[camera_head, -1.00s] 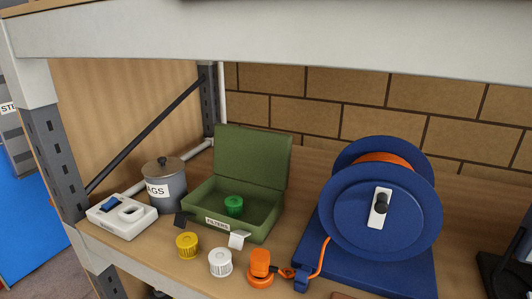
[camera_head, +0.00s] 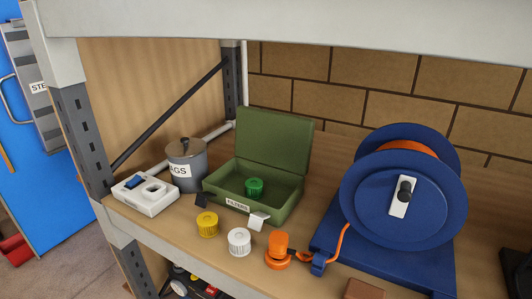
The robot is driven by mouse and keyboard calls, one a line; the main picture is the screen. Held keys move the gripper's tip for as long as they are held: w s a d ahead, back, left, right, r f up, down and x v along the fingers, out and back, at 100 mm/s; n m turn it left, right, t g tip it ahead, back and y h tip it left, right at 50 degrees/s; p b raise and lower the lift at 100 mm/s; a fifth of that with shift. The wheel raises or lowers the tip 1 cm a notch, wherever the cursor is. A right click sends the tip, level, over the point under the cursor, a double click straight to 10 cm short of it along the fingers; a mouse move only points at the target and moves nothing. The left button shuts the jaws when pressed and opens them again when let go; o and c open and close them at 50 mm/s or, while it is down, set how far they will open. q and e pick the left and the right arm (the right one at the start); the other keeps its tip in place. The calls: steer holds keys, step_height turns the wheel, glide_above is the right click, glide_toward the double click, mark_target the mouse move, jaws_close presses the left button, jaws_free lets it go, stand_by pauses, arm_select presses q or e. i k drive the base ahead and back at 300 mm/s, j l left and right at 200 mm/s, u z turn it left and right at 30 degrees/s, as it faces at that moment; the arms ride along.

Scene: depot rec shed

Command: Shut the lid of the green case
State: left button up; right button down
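The green case (camera_head: 235,201) stands on the wooden shelf, left of the blue cable reel. Its lid (camera_head: 273,141) is open and stands nearly upright at the back. A green ribbed cap (camera_head: 254,187) lies inside the case. The front carries a white label reading FILTERS. A dark latch tab and a light one stick out at the front edge. Neither of my grippers is in view.
Yellow (camera_head: 207,224), white (camera_head: 239,241) and orange (camera_head: 277,248) caps stand in front of the case. A grey lidded pot (camera_head: 187,164) and a white block (camera_head: 146,194) are to its left. The blue reel (camera_head: 403,200) is to its right. An upper shelf beam (camera_head: 300,33) crosses above.

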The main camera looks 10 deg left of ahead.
mark_target(284, 141)
steer(key=i+j+u, duration=0.25)
steer(key=u, duration=0.2)
steer(key=i+j+u, duration=0.15)
steer(key=i+u, duration=0.15)
steer(key=u, duration=0.15)
